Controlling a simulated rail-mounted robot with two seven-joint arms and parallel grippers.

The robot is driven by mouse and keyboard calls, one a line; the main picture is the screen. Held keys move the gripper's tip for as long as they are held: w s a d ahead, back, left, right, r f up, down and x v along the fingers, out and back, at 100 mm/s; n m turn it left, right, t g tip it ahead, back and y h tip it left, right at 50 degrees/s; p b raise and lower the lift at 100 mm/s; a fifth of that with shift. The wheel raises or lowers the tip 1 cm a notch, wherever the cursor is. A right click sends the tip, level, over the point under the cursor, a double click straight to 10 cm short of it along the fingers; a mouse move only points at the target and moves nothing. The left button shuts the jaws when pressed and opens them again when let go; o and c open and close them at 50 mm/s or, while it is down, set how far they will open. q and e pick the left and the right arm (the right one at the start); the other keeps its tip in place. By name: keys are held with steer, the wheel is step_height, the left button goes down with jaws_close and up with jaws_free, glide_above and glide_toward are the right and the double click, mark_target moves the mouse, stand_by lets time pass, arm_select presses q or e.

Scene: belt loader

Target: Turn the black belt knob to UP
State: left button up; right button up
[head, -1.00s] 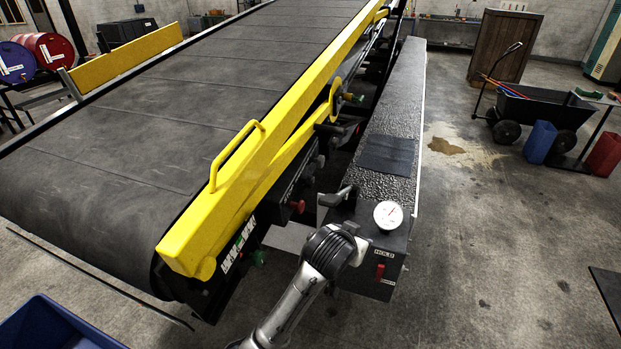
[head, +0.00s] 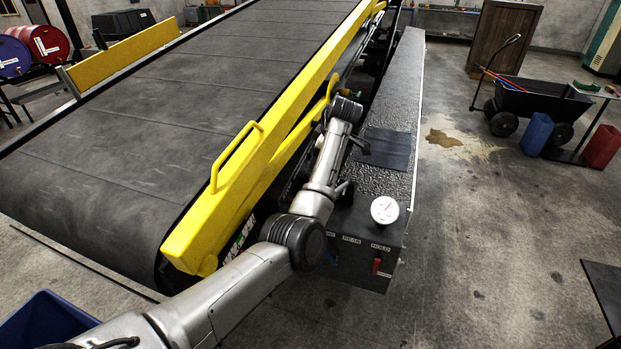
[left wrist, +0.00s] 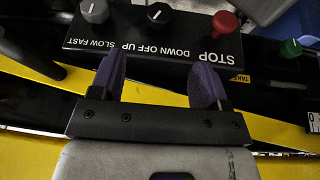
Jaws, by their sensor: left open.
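In the left wrist view the black knob (left wrist: 158,13) with a small white mark sits on a dark control panel (left wrist: 140,55), above the DOWN OFF UP lettering. I cannot tell for sure which label the mark points at. A grey knob (left wrist: 95,10) marked SLOW FAST is to its left and a red STOP button (left wrist: 225,23) to its right. My left gripper (left wrist: 159,68) is open and empty, its two purple-padded fingers apart below the black knob and not around it. In the head view my left arm hides the panel; the gripper is not clearly visible. My right gripper is out of view.
The yellow rail (head: 285,125) runs along the belt (head: 170,105) beside my left arm.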

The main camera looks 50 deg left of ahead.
arm_select(q)
steer(key=x, duration=1.3)
steer(key=shift+f+b, duration=0.1)
steer(key=shift+b, duration=0.2)
steer(key=shift+c, duration=0.4)
steer(key=shift+c, duration=0.7)
steer(key=shift+d, duration=0.1)
steer(key=c, duration=0.7)
steer(key=shift+o, duration=0.2)
steer(key=b, duration=0.3)
steer(key=shift+f+g+h, duration=0.2)
steer(key=shift+g+h, duration=0.2)
steer(key=shift+r, duration=0.1)
